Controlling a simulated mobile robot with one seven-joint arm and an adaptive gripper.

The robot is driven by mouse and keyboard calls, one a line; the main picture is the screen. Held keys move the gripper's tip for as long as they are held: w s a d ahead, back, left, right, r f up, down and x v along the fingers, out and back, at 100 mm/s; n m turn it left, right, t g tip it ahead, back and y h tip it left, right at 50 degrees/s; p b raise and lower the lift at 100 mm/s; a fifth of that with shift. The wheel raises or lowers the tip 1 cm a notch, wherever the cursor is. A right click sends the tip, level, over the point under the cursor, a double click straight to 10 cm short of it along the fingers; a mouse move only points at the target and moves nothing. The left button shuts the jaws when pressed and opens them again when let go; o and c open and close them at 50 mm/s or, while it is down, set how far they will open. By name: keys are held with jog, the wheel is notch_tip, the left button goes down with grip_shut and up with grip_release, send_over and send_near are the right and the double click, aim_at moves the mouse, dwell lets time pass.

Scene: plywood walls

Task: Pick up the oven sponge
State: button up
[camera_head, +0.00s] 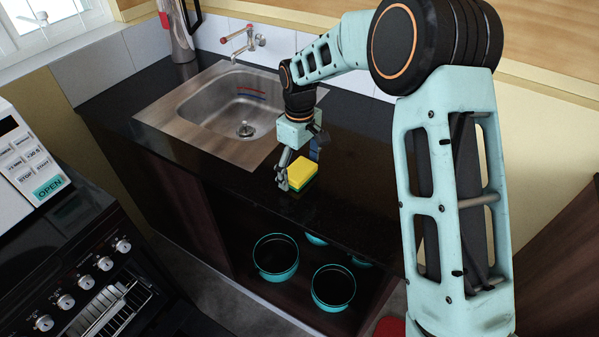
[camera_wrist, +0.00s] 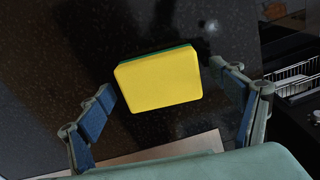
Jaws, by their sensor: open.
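The sponge (camera_head: 302,171) is a yellow block with a green layer, lying on the black countertop right of the sink. In the wrist view the sponge (camera_wrist: 158,82) lies yellow side up, with a thin green edge along its far side. My gripper (camera_head: 292,178) is low over the counter, right at the sponge. In the wrist view my gripper (camera_wrist: 162,84) is open, with one finger on each side of the sponge. I cannot tell the exact height of the fingertips over the counter.
A steel sink (camera_head: 236,108) with a wall faucet (camera_head: 243,43) is left of my gripper. A kettle or jug (camera_head: 178,32) stands at the back left. Teal pots (camera_head: 333,287) sit on the open shelf below. A stove (camera_head: 90,270) and microwave (camera_head: 24,165) are at the left.

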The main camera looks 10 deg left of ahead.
aim_at(299, 169)
jog(key=c, duration=1.1)
jog(key=shift+o, duration=0.2)
jog(key=shift+r, duration=0.6)
notch_tip(299, 169, up, 2)
jog(key=shift+s+a+r, duration=0.1)
jog(key=shift+s+r, duration=0.05)
jog(key=shift+r, duration=0.1)
jog(key=s+a+r+b, duration=0.2)
jog(key=s+a+r, duration=0.1)
jog(key=s+r, duration=0.6)
jog(key=s, duration=0.4)
jog(key=shift+a+r, duration=0.15)
jog(key=shift+a, duration=0.25)
jog(key=shift+s, duration=0.1)
